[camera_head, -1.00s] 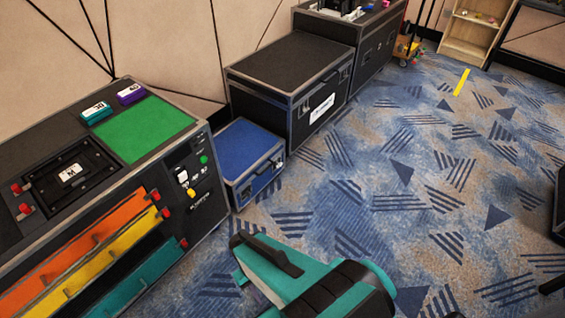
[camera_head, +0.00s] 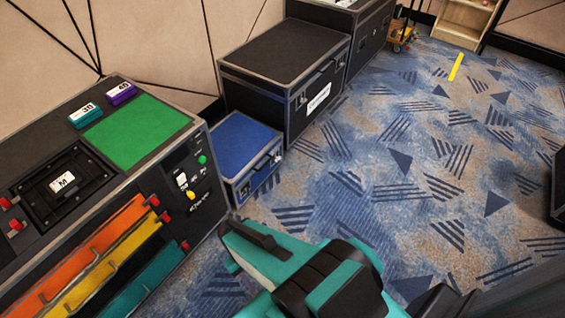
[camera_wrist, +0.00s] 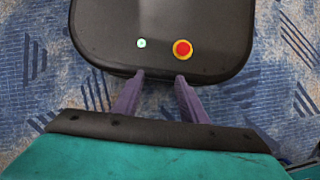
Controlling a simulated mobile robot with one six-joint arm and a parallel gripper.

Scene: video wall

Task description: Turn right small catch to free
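A dark case (camera_head: 45,135) stands at the left in the head view. Small red catches sit on it: two left of the panel marked M (camera_head: 62,181), and several by the orange, yellow and teal strips, such as the upper one (camera_head: 153,201). A small blue-topped case (camera_head: 240,147) has metal fittings on its front, too small to make out. I cannot tell which catch is the right small one. My gripper (camera_wrist: 159,77) shows in the wrist view with two purple fingers apart and nothing between them. Its fingers are hidden in the head view, well away from the cases.
A larger black case (camera_head: 285,60) stands behind the blue-topped one along the wall. A green pad (camera_head: 137,133) and two labelled blocks, teal (camera_head: 85,115) and purple (camera_head: 121,93), lie on the left case. Patterned carpet (camera_head: 400,160) at the right is open.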

